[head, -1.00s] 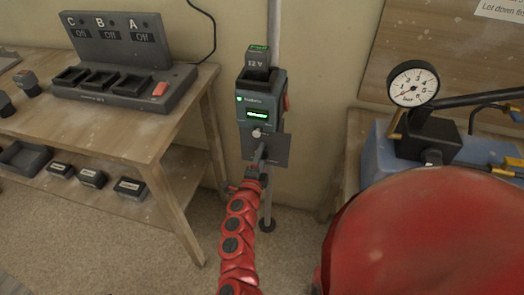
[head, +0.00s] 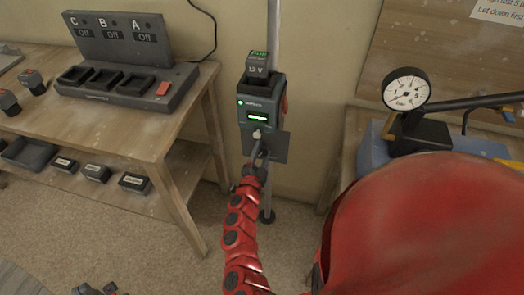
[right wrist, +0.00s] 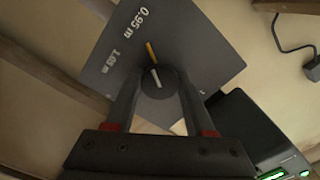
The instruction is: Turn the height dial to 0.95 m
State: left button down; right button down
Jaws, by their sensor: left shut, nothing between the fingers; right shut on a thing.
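The height dial (right wrist: 158,84) is a dark round knob with a pale line on it, on a grey plate (right wrist: 195,40). The plate is marked 0.95 m and 1.05 m, and a yellow line beside the knob points roughly toward 0.95 m. The knob's pale line nearly lines up with it. My right gripper (right wrist: 157,95) is shut on the dial, one finger on each side. In the head view my right gripper (head: 257,152) reaches the plate (head: 272,146) under the dark unit on the pole. My left gripper (head: 95,289) shows partly at the bottom left edge, shut and empty.
The dark unit (head: 262,108) with a green display holds a 12 V battery (head: 257,68). A wooden bench (head: 140,125) with a charger (head: 110,84) stands left. A pressure gauge (head: 406,89) and a blue machine (head: 372,150) stand right. My red body part covers the lower right.

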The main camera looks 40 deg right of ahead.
jog(key=shift+a+f, duration=0.1)
jog(key=shift+f, duration=0.05)
jog(key=shift+c, duration=1.3)
grip_release()
jog(key=v, duration=1.7)
jog(key=shift+s+b, duration=0.2)
jog(key=shift+b, duration=0.1)
